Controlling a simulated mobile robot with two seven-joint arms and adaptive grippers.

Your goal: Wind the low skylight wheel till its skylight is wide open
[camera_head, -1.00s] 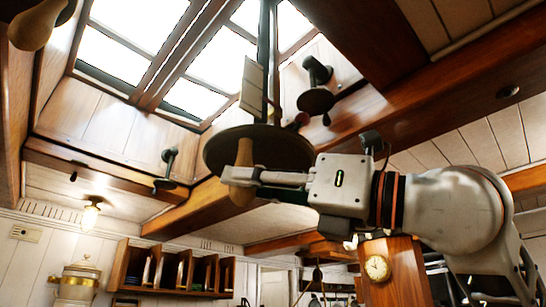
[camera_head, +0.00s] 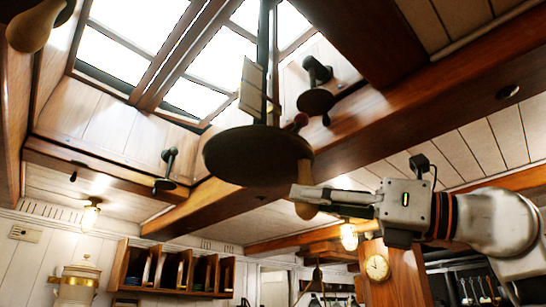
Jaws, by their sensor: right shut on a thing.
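The low skylight wheel (camera_head: 245,158) is a dark round disc hanging on an upright shaft in the middle of the view. Its pale wooden handle (camera_head: 305,212) hangs down at the disc's right edge. My right gripper (camera_head: 308,196) comes in from the right and is shut on this handle; its fingers hide part of it. Above are bright skylight panes (camera_head: 120,45) in wooden frames; I cannot tell how far any is open. My left gripper is not in view.
A smaller dark wheel (camera_head: 315,101) sits on the beam behind, and another (camera_head: 164,184) is further left. A pale wooden knob (camera_head: 38,27) is close at the top left. A wooden beam (camera_head: 400,115) runs overhead; open space lies below the wheel.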

